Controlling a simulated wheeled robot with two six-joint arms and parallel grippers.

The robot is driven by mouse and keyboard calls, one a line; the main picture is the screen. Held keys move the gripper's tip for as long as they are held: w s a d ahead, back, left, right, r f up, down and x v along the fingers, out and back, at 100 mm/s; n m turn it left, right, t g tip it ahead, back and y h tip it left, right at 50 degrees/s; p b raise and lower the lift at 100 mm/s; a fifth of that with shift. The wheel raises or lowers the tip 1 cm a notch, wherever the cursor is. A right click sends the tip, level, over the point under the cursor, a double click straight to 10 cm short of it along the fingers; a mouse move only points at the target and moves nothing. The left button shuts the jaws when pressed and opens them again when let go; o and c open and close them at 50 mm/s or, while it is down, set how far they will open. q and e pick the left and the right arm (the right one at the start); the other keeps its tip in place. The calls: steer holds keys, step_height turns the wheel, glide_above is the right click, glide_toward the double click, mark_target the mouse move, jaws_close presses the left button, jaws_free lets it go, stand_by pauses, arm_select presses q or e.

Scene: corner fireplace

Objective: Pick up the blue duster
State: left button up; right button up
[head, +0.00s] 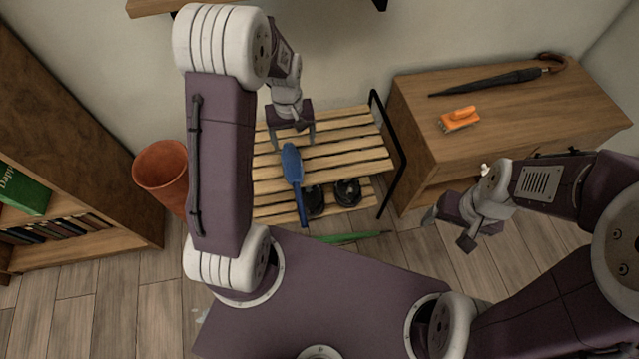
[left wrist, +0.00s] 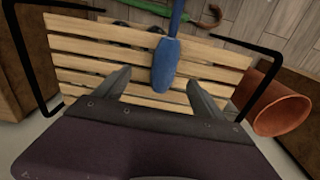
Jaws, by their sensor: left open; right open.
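The blue duster (head: 293,168) lies on the top slats of a wooden slatted rack (head: 345,156), its thin handle hanging past the rack's front edge. My left gripper (head: 292,140) is open above the back part of the rack, close to the duster's broad end. In the left wrist view the duster (left wrist: 166,62) shows between and beyond the two open fingers (left wrist: 160,88), with nothing held; I cannot tell the exact height gap. My right gripper (head: 448,230) is open and empty, in front of the wooden cabinet and away from the duster.
A terracotta pot (head: 161,170) stands left of the rack. Dark shoes (head: 347,191) sit on the lower shelf. A green item (head: 350,238) lies on the floor in front. The cabinet (head: 400,92) at right bears an orange brush (head: 460,119) and a black umbrella (head: 490,82).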

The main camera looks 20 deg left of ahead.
arm_select(q)
steer(key=b, duration=0.3)
glide_above(293, 167)
step_height(293, 167, down, 6)
steer(key=shift+w+d+f, duration=0.1)
steer(key=shift+d, duration=0.05)
steer(key=shift+f, duration=0.4)
steer(key=shift+r, duration=0.1)
arm_select(e)
step_height(293, 167, down, 5)
steer(key=shift+f, duration=0.1)
